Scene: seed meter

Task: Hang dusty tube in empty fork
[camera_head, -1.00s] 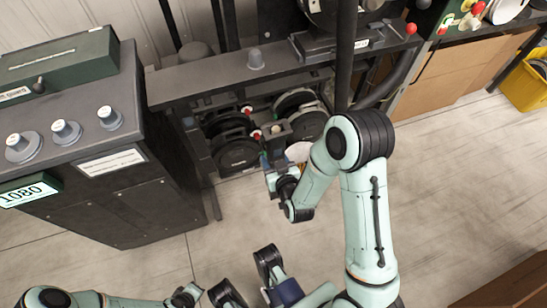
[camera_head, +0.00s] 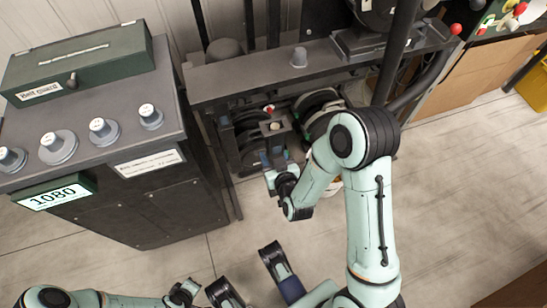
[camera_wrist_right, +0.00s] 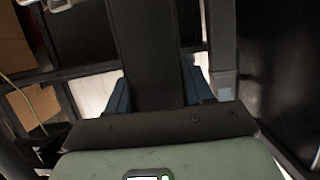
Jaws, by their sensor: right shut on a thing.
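My right gripper (camera_head: 278,168) is at the front of the machine frame, under its dark top rail. It is shut on a dark grey upright piece with a beige round top (camera_head: 276,127), which I take to be the tube. In the right wrist view the dark held piece (camera_wrist_right: 147,50) stands between the blue fingers and hides what lies behind it. The tube is in front of the dark round units in the frame. The empty fork cannot be made out.
A dark console (camera_head: 150,210) with white-capped knobs and a 1080 display stands at the left. The dark rail (camera_head: 240,83) crosses above the round units. A dark post (camera_head: 397,50) rises at the right. Open floor (camera_head: 440,200) lies at the right.

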